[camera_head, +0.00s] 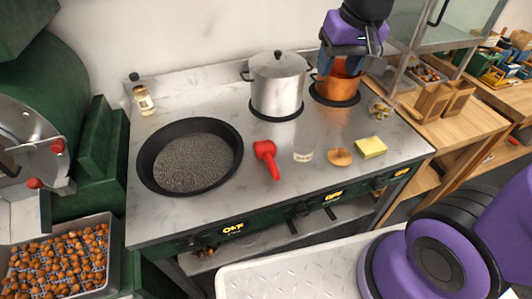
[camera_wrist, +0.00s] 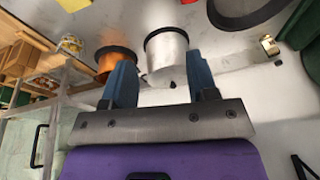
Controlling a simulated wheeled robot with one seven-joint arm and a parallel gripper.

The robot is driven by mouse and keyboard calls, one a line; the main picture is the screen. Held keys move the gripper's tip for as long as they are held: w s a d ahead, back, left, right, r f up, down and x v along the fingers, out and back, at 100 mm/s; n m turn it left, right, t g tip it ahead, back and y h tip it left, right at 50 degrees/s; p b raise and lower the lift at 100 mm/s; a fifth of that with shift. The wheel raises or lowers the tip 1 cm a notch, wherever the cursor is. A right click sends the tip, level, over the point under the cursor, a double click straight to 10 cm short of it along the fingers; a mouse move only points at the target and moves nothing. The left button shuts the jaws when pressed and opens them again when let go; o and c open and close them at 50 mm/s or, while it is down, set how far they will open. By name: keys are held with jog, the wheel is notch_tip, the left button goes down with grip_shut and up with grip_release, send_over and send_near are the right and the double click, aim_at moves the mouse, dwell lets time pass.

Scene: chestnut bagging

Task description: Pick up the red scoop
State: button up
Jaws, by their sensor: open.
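The red scoop (camera_head: 266,156) lies on the pale marbled stove top, to the right of the black pan. Its round head points away and its handle points toward the front edge. My gripper (camera_head: 366,38) is high at the back right, above the copper pot and well away from the scoop. In the wrist view my gripper (camera_wrist: 162,85) shows two blue fingers spread apart with nothing between them. A small red patch shows at the top edge of the wrist view; I cannot tell for sure whether it is the scoop.
A wide black pan (camera_head: 190,157) is left of the scoop. A lidded steel pot (camera_head: 277,85) and a copper pot (camera_head: 334,88) stand behind. A small glass jar (camera_head: 303,150), a wooden piece (camera_head: 340,156) and a yellow block (camera_head: 370,147) lie to the right. Chestnuts fill a tray (camera_head: 112,240).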

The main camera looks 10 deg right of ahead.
jog(key=w+a+f+g, duration=0.1)
jog(key=w+a+f, duration=0.2)
jog(key=f, duration=0.2)
jog(key=w+a+f+g, duration=0.1)
jog(key=w+a+f, duration=0.25)
jog(key=f, duration=0.25)
send_over(270, 159)
notch_tip(270, 159, down, 11)
jog(key=shift+g+h, duration=0.4)
jog(key=f, duration=0.6)
jog(key=shift+s+a+f, duration=0.1)
jog(key=shift+s+a, duration=0.2)
jog(key=shift+a, duration=0.1)
jog(key=f, duration=0.2)
jog(key=d+f, duration=0.1)
jog(key=f, duration=0.1)
jog(key=shift+w, duration=0.25)
jog(key=shift+a+f, duration=0.1)
jog(key=shift+f, duration=0.6)
grip_shut()
